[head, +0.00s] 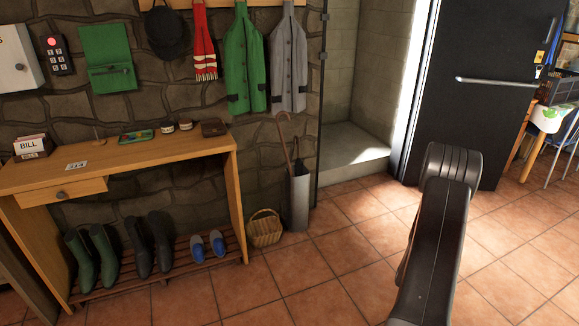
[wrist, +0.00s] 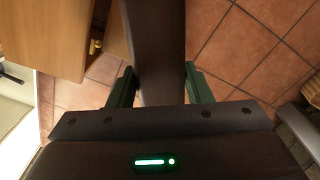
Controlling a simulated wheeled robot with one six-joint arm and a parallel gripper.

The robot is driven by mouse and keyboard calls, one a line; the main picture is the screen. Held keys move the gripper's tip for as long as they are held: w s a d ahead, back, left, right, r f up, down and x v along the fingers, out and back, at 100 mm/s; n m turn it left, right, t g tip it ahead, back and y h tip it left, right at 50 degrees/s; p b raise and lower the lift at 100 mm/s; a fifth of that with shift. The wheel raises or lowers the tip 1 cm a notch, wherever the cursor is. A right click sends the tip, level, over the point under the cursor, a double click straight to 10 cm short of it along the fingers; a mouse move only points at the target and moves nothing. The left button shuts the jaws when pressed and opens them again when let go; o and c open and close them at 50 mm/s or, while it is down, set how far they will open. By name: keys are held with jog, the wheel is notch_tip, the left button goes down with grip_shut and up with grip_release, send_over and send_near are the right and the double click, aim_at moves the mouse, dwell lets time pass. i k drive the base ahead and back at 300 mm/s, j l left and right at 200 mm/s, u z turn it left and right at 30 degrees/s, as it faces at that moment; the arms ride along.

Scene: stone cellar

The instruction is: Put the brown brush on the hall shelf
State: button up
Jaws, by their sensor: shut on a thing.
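In the wrist view my gripper (wrist: 160,88) has its two dark green fingers on either side of a long dark brown thing, which I take to be the brown brush (wrist: 155,45). It runs up out of the top of the picture, so its far end is hidden. In the head view my arm is at the right, and neither the gripper nor the brush shows. The hall shelf (head: 185,148) is a light wooden stand against the stone wall at the left. Its top has bare wood at the front right.
On the shelf top are a BILL box (head: 31,147), a number card (head: 76,166), a green tray (head: 136,136), small jars and a brown wallet (head: 213,128). Boots and blue slippers (head: 207,247) stand below. A basket (head: 265,229) and umbrella stand (head: 299,200) are beside it. Tiled floor in front is clear.

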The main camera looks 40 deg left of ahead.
aim_at(175, 147)
jog(key=u, duration=0.4)
jog(key=i+j+u, duration=0.1)
jog(key=u, duration=0.7)
jog(key=i+u, duration=0.1)
jog(key=u, duration=0.3)
jog(key=i+u, duration=0.7)
jog(key=u, duration=0.2)
jog(key=i+l+u, duration=0.2)
jog(key=i+u, duration=0.25)
jog(key=k, duration=0.1)
